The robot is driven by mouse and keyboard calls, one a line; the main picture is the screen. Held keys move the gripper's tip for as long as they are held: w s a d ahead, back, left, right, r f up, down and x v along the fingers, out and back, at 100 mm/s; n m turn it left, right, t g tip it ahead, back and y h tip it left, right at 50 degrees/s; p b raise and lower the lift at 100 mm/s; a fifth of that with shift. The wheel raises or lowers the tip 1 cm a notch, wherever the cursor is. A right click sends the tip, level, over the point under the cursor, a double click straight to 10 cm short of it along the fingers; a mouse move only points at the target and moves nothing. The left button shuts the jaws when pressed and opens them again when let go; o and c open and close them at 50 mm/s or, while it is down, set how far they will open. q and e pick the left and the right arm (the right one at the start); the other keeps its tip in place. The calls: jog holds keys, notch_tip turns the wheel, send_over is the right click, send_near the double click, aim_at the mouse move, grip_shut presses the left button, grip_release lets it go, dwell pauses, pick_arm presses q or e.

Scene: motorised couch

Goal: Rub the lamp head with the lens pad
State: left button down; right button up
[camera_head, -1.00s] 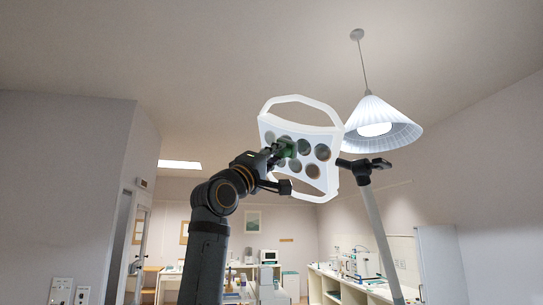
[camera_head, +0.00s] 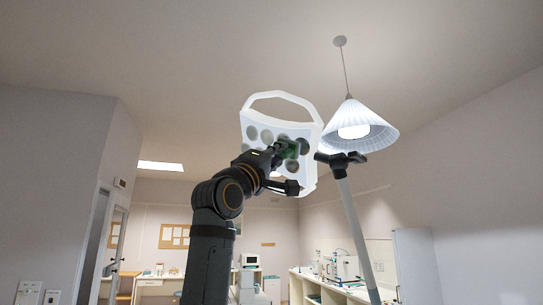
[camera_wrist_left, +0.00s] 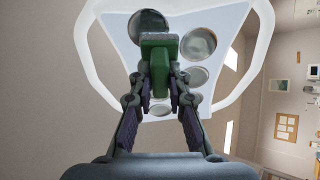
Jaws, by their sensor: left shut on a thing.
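The lamp head (camera_head: 300,131) is a white panel with several round lenses and a white loop handle at its top and sides. It hangs from a joint on a pale pole at its right. My left gripper (camera_head: 287,150) is in front of the panel's face. It is shut on the green lens pad (camera_wrist_left: 160,58), which also shows in the head view (camera_head: 291,149). In the left wrist view the lamp head (camera_wrist_left: 125,42) fills the top, and the pad overlaps its lenses; I cannot tell whether they touch. My right gripper is not in view.
The pale pole (camera_head: 358,235) with its dark joint (camera_head: 341,158) stands just right of the lamp head. A lit cone-shaped ceiling lamp (camera_head: 360,120) hangs behind, to the right. Lab benches (camera_head: 325,287) stand far back. The air left of my arm is clear.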

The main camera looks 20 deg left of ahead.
pick_arm(q)
jog(key=b+v, duration=0.2)
jog(key=v, duration=0.1)
jog(key=a+b+v, duration=0.1)
jog(key=b+v, duration=0.2)
jog(key=shift+w+r, duration=0.15)
dwell(0.3)
jog(key=b+v, duration=0.2)
jog(key=v, duration=0.1)
jog(key=shift+a+r+b, duration=0.1)
jog(key=shift+a+b, duration=0.05)
jog(key=shift+b, duration=0.2)
